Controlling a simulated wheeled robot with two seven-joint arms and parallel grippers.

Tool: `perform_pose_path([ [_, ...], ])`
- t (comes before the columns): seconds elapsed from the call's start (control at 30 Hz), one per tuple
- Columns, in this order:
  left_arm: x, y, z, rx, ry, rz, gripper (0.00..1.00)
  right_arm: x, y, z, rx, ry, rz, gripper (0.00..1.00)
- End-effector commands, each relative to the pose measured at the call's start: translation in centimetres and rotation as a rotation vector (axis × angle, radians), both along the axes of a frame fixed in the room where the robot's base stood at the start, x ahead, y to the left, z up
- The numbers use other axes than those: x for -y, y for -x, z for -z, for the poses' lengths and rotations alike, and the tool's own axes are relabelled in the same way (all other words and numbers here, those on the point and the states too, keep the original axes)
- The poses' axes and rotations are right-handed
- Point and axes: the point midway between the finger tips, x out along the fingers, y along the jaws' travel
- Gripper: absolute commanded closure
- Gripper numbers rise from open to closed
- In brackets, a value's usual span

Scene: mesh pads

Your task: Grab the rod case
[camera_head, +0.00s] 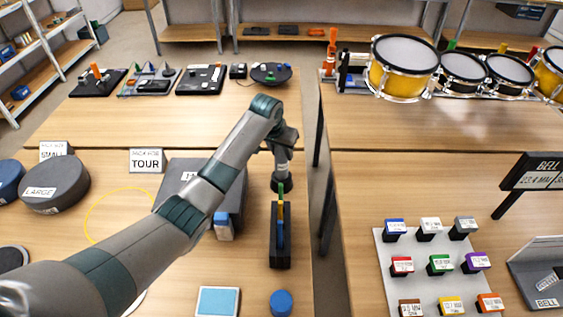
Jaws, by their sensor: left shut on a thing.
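A long, narrow black case (280,256), which I take to be the rod case, lies lengthwise near the right edge of the left table. Green, yellow and blue parts show along its top. My left arm reaches in from the lower left and bends down over the table. My left gripper (282,190) is at the far end of the case, shut on it; its fingertips are too small and partly hidden to see the exact contact. I cannot tell whether the case is lifted. My right gripper is not in view.
A grey box (236,196) stands left of the case, partly behind my arm. A blue round piece (281,303) and a light blue pad (218,301) lie in front. A gap separates the right table, which holds a board of labelled blocks (381,268) and drums (403,68).

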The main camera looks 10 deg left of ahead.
Motion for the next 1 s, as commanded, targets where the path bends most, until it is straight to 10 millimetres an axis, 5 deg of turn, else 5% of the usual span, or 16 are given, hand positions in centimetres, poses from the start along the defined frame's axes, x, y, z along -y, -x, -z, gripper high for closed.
perform_pose_path([
  [0.4,0.0,0.0,-4.9,0.001,0.000,-0.001,0.89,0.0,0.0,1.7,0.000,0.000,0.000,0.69],
  [1.0,-0.1,0.0,-5.2,0.000,-0.001,-0.002,0.89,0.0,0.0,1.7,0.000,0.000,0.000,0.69],
])
